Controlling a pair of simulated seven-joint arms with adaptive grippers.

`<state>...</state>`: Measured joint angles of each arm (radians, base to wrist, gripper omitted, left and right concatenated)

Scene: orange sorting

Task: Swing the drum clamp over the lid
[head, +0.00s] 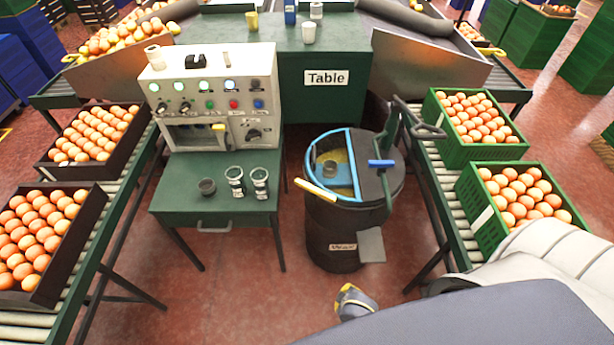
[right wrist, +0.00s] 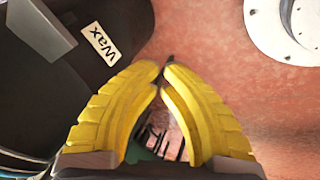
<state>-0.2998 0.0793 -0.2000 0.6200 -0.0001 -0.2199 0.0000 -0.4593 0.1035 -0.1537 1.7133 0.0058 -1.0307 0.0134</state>
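The dark drum (head: 331,235) labelled "Wax" stands on the floor between the table and the right conveyor; its side shows in the right wrist view (right wrist: 60,85). Its top has a blue-rimmed section (head: 354,152) on the left and a dark section on the right. A green upright bracket (head: 391,135) with a blue bar (head: 381,163) is at the top's right side; I cannot tell for sure which part is the clamp. A pale yellow handle (head: 315,191) sticks out at the front left. My right gripper (head: 347,290) has its yellow fingertips (right wrist: 163,76) together, empty, low in front of the drum. My left gripper is out of view.
A green table (head: 225,179) with several small cups and a control panel (head: 214,100) stands left of the drum. Roller conveyors with orange crates (head: 522,210) flank both sides. A grey lever (head: 418,125) juts near the drum. Floor in front is clear.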

